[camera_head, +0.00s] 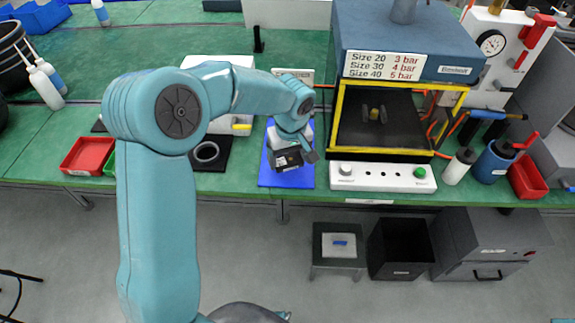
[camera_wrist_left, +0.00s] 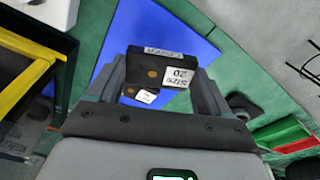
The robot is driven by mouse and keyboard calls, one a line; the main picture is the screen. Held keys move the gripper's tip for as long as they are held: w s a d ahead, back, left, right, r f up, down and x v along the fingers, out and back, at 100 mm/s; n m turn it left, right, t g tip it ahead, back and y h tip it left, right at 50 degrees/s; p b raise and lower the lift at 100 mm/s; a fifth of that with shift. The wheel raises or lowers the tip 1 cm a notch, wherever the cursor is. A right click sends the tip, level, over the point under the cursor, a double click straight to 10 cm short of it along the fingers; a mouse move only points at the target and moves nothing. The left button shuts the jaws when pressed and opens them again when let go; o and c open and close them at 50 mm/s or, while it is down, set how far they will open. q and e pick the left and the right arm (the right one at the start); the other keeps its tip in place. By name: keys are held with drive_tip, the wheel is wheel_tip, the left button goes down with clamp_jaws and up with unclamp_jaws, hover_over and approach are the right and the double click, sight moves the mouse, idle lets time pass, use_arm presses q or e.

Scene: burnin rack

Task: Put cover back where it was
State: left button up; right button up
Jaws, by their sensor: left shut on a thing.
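The cover is a dark block in my left gripper (camera_head: 296,156), over the blue mat (camera_head: 296,181) in the head view. In the left wrist view the dark cover (camera_wrist_left: 150,72) shows a "Size 20" label and a second small label on its upper edge. The fingers of my left gripper (camera_wrist_left: 160,85) are on both sides of it, shut on it. A further small white label (camera_wrist_left: 146,96) shows below; I cannot tell whether it belongs to the same block. The blue mat (camera_wrist_left: 180,40) lies behind the cover. My right gripper is not in view.
A yellow-framed black chamber (camera_head: 385,125) stands right of the mat, with a white control panel (camera_head: 385,178) in front. A black ring (camera_head: 206,152) on a dark pad and a red tray (camera_head: 88,156) lie left. The green bench's front edge runs just below the mat.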

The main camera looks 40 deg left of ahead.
sight(287, 163)
use_arm(q)
drive_tip(key=f, duration=0.3)
drive_tip(key=shift+s+f, duration=0.15)
drive_tip(key=shift+s, duration=0.2)
drive_tip(key=shift+w+f, duration=0.2)
drive_tip(key=shift+w, duration=0.05)
drive_tip(key=shift+s+f+b, duration=0.15)
drive_tip(key=shift+s+b, duration=0.05)
drive_tip(key=shift+b, duration=0.1)
drive_tip(key=o, duration=1)
drive_tip(key=shift+c, duration=0.2)
drive_tip(key=shift+o, duration=0.4)
drive_tip(key=shift+w, duration=0.15)
